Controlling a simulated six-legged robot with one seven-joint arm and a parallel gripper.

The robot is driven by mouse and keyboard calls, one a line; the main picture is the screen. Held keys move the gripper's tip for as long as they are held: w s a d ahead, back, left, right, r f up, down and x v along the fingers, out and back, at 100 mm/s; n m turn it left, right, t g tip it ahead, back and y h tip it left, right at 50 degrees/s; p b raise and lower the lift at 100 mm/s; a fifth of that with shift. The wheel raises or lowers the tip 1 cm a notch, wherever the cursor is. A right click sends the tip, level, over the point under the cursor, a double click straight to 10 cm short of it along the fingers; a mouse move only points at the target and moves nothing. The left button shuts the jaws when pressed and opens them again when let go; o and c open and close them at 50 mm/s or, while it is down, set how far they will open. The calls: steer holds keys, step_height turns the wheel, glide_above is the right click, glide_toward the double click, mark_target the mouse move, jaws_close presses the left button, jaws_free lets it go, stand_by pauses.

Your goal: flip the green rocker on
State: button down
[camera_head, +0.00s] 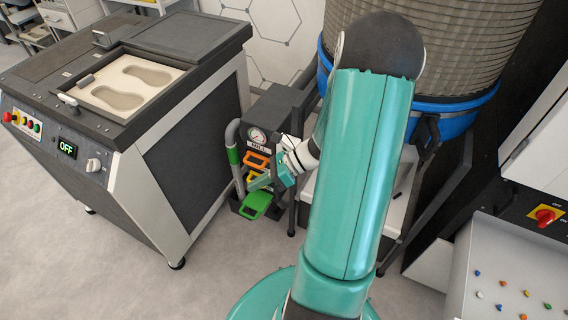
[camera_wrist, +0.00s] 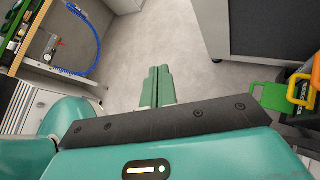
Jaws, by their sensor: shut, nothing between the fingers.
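The green rocker (camera_head: 256,204) is a flat green paddle that sticks out low on the front of the dark mill unit (camera_head: 263,118). It also shows at the right edge of the wrist view (camera_wrist: 271,97), apart from the fingers. My gripper (camera_head: 252,186) is in front of the mill unit, close above the green rocker in the head view; I cannot tell whether they touch there. In the wrist view my gripper (camera_wrist: 158,70) has its two green fingers together, with nothing between them, over bare floor.
An orange handle (camera_head: 256,161) is above the green rocker, with a yellow one partly hidden by my gripper. A grey pipe (camera_head: 230,133) stands left of them. The grinding machine (camera_head: 193,142) with an OFF display is at left. Grey floor (camera_head: 100,255) is clear in front.

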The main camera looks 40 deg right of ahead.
steer(key=s+d+f+m+t+h, duration=0.2)
steer(key=d+f+m+t+h, duration=0.2)
steer(key=m, duration=0.7)
steer(key=s+d+f+m+t+h, duration=0.2)
steer(key=d+f+m+t+h, duration=0.3)
steer(key=d+f+m+t, duration=0.3)
steer(key=d+f+m, duration=0.3)
steer(key=m, duration=0.1)
steer(key=shift+s+t, duration=0.3)
steer(key=shift+w+d, duration=0.1)
steer(key=w+d, duration=0.2)
steer(key=w, duration=0.9)
steer(key=shift+d+r, duration=0.35)
steer(key=shift+r, duration=0.05)
steer(key=shift+d, duration=0.1)
